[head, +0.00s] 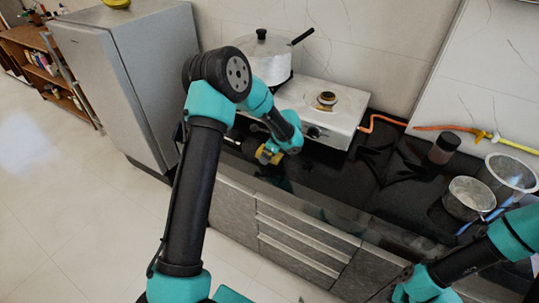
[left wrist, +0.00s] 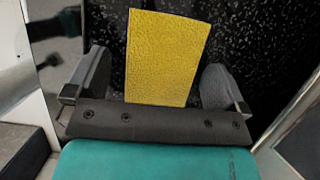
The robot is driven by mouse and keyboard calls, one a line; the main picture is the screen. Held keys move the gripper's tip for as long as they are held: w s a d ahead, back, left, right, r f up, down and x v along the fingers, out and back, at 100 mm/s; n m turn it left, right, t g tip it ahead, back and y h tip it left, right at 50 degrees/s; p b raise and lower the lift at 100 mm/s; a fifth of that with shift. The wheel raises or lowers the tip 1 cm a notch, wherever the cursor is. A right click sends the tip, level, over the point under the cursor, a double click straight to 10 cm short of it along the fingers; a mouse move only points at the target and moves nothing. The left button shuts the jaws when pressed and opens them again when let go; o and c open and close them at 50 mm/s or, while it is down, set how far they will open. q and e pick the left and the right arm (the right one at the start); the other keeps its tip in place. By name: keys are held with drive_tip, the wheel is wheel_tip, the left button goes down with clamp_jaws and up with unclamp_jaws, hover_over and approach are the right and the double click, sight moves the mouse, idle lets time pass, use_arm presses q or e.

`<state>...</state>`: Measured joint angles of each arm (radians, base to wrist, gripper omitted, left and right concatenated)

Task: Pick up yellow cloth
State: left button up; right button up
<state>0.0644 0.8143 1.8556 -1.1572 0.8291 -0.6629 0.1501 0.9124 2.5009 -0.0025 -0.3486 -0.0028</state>
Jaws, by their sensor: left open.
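The yellow cloth (left wrist: 167,52) is a flat, textured rectangle on the dark speckled countertop (left wrist: 240,30) in the left wrist view. In the head view the yellow cloth (head: 263,155) shows as a small patch at the end of my left arm. My left gripper (left wrist: 156,80) is open, with one finger on each side of the cloth and gaps between. In the head view my left gripper (head: 272,152) is over the counter in front of the stove, its fingers partly hidden. My right gripper is out of view.
A white gas stove (head: 322,112) with a lidded pot (head: 268,62) stands behind my left gripper. A dark jar (head: 443,149), a metal pot (head: 468,198) and a strainer (head: 512,172) are at the right. A grey fridge (head: 125,75) stands left. The counter's middle is clear.

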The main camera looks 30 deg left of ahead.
use_arm(q)
drive_tip(key=shift+f, duration=0.1)
idle(0.7)
drive_tip(key=c, duration=1)
drive_tip(key=shift+o, duration=0.2)
drive_tip(key=shift+r, duration=0.6)
wheel_tip(320, 180, up, 3)
drive_tip(key=shift+f, duration=0.1)
drive_tip(key=s+d, duration=0.3)
drive_tip(key=s, duration=0.4)
drive_tip(key=s+d+r, duration=0.1)
drive_tip(key=s+d, duration=0.3)
drive_tip(key=s, duration=0.3)
drive_tip(key=shift+d+r, duration=0.15)
drive_tip(key=shift+d, duration=0.1)
